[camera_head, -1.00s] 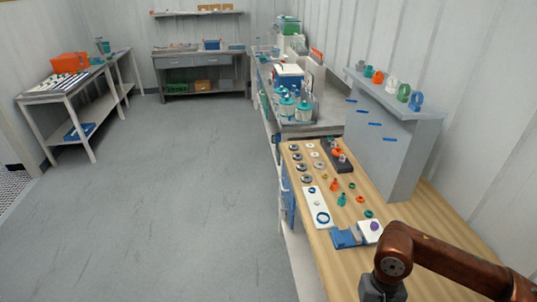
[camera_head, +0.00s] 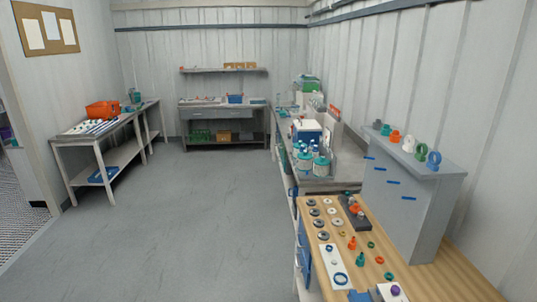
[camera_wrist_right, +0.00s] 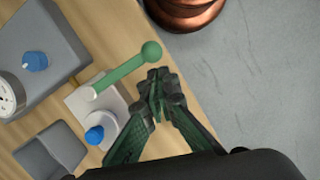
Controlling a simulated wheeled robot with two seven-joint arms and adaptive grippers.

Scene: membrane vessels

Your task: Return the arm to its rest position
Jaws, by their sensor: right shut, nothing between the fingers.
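My right gripper (camera_wrist_right: 157,85) shows in the right wrist view with its dark green fingers closed together and nothing between them. Its fingertips appear just below the round end of a green lever (camera_wrist_right: 122,74); I cannot tell how far apart they are in depth. The lever sits on a white block with a blue knob (camera_wrist_right: 95,135) at the edge of the wooden bench (camera_wrist_right: 100,28). Neither of my arms shows in the head view now. My left gripper is not in view.
The wooden workbench (camera_head: 441,281) at right holds several rings and small fittings. A grey stand (camera_head: 405,215) with coloured rings on top rises behind it. In the wrist view, a grey box with a blue knob (camera_wrist_right: 36,61) sits at left. The grey floor (camera_head: 190,220) is open.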

